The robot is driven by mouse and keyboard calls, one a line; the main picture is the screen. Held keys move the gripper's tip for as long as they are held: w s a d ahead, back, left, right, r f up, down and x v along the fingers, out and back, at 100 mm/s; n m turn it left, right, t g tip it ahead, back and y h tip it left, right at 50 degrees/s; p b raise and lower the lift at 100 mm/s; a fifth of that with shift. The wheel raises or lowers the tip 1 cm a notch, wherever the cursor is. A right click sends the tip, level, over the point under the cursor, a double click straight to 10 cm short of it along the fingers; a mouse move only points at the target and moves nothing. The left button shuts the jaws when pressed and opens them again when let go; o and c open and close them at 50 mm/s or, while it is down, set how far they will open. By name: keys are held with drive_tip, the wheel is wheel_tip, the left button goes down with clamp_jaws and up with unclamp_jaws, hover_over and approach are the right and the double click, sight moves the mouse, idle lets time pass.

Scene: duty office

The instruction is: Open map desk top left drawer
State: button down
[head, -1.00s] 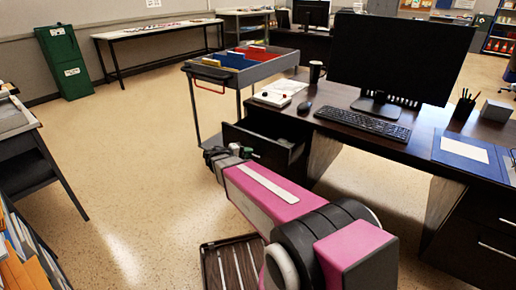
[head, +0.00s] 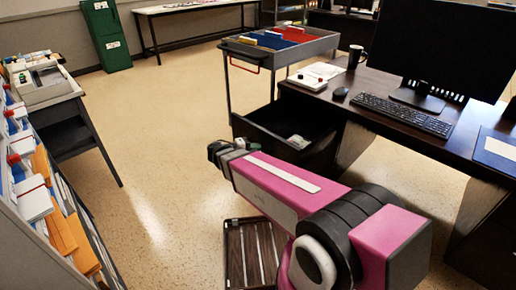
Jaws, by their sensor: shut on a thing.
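The map desk (head: 400,92) is dark wood and stands at the right. Its top left drawer (head: 270,124) is pulled well out, with its dark inside showing and a small pale green item (head: 298,141) in it. My gripper (head: 222,153), at the end of my pink arm, is low at the drawer's outer front. It is shut on the drawer handle; the handle and fingertips are mostly hidden.
A grey cart (head: 282,45) with blue and red compartments stands behind the drawer. A slatted dark crate (head: 252,250) is on the floor below my arm. Shelves with orange and white packets (head: 62,225) stand at the left. The floor between is clear.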

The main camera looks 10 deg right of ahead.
drive_tip(key=c, duration=1.2)
unclamp_jaws()
drive_tip(key=shift+a, duration=0.1)
drive_tip(key=v, duration=1)
drive_tip(key=shift+a, duration=0.3)
drive_tip(key=shift+a, duration=0.1)
